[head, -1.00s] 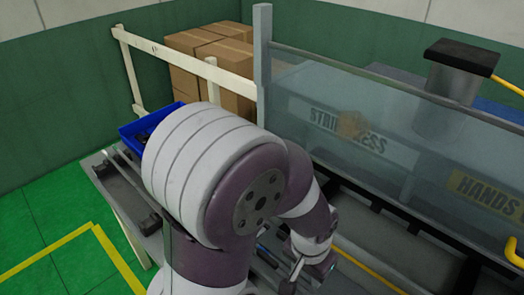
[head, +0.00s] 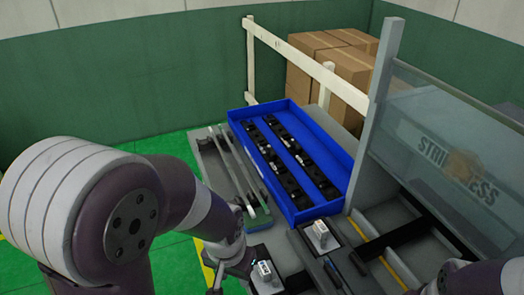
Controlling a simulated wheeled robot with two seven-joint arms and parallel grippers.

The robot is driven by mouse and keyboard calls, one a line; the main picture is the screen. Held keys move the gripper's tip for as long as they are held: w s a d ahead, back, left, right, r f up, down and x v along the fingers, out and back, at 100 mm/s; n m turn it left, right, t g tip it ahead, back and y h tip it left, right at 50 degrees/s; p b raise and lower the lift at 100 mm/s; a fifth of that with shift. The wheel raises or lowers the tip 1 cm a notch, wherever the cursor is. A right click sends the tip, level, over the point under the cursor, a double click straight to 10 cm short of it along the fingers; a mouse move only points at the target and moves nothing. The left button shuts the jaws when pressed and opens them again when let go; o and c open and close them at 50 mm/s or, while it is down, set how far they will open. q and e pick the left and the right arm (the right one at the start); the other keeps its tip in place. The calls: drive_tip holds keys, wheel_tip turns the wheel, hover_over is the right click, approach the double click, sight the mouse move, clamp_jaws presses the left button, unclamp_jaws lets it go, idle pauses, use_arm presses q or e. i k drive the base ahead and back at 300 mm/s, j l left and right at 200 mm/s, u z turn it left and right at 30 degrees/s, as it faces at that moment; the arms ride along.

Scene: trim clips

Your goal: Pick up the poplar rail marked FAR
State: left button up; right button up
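Two long, thin, pale rails lie side by side left of the blue tray, a left rail (head: 230,168) and a right rail (head: 241,168). Dark supports hold them near their far ends. I cannot read a FAR mark on either, nor tell which is poplar. My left gripper (head: 236,262) is low in the head view, near the rails' near ends and left of a small white block. Its fingers are small and partly hidden, so its opening is unclear. Part of my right arm (head: 485,280) shows at the lower right edge; its fingers are not clearly visible.
The blue tray (head: 343,158) holds rows of black clips. White blocks stand on dark plates, one near (head: 265,272) and one farther right (head: 321,234). A clear guard panel (head: 450,150) with a grey post rises at right. Cardboard boxes (head: 335,65) stand behind a pale fence.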

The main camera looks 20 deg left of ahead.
sight(326, 187)
drive_tip(key=u, duration=0.4)
drive_tip(key=i+j+z, duration=0.1)
drive_tip(key=z, duration=1.2)
drive_tip(key=j+z, duration=0.8)
drive_tip(key=j, duration=0.2)
drive_tip(key=j+z, duration=0.35)
drive_tip(key=j, duration=0.55)
drive_tip(key=k+j, duration=0.15)
drive_tip(key=j, duration=0.25)
drive_tip(key=j+z, duration=0.1)
drive_tip(key=j, duration=0.3)
drive_tip(key=k+j, duration=0.15)
drive_tip(key=j, duration=0.2)
